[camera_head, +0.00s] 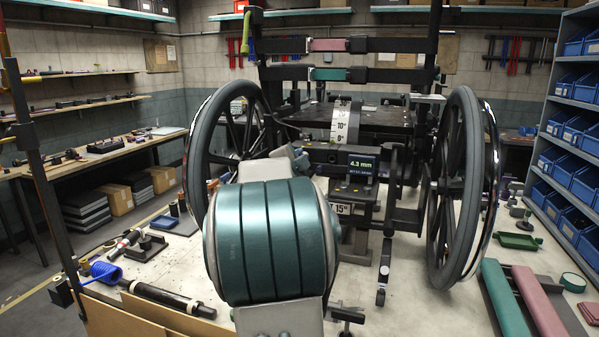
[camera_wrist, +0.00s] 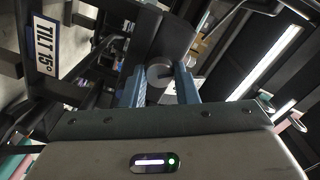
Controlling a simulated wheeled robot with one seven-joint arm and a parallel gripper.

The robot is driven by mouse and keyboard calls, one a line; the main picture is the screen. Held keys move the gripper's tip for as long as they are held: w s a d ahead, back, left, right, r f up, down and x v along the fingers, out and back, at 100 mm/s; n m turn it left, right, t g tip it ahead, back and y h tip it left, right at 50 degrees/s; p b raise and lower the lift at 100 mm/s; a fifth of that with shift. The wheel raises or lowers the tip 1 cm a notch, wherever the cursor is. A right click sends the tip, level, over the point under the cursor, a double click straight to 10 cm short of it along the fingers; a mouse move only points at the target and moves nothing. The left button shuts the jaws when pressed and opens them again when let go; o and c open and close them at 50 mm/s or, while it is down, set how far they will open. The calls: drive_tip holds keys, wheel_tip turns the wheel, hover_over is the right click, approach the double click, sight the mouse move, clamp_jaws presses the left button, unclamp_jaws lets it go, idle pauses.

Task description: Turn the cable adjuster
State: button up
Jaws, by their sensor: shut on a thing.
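In the wrist view my gripper (camera_wrist: 161,84) has its two blue fingers on either side of a small grey round part (camera_wrist: 159,75), which looks like the cable adjuster. The fingers are shut on it, and its far side runs into a dark block behind. How far it is turned cannot be told. In the head view the wheelchair frame (camera_head: 350,112) stands upright on the bench, with a small display (camera_head: 362,164) reading 4.3 mm. My teal arm link hides my gripper and the adjuster in that view.
Large spoked wheels flank the frame, left (camera_head: 203,135) and right (camera_head: 462,190). A TILT 15° label (camera_wrist: 43,46) is left of the fingers. Green and pink pads (camera_head: 507,308) lie at the right front.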

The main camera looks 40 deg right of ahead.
drive_tip(key=m+b, duration=0.6)
drive_tip(key=m, duration=0.3)
drive_tip(key=m+b, duration=0.6)
drive_tip(key=m, duration=0.4)
drive_tip(key=shift+s+d+m+b, duration=0.15)
drive_tip(key=shift+m+b, duration=0.15)
drive_tip(key=shift+b, duration=0.05)
drive_tip(key=shift+m, duration=0.3)
drive_tip(key=o, duration=1)
drive_tip(key=shift+t, duration=0.4)
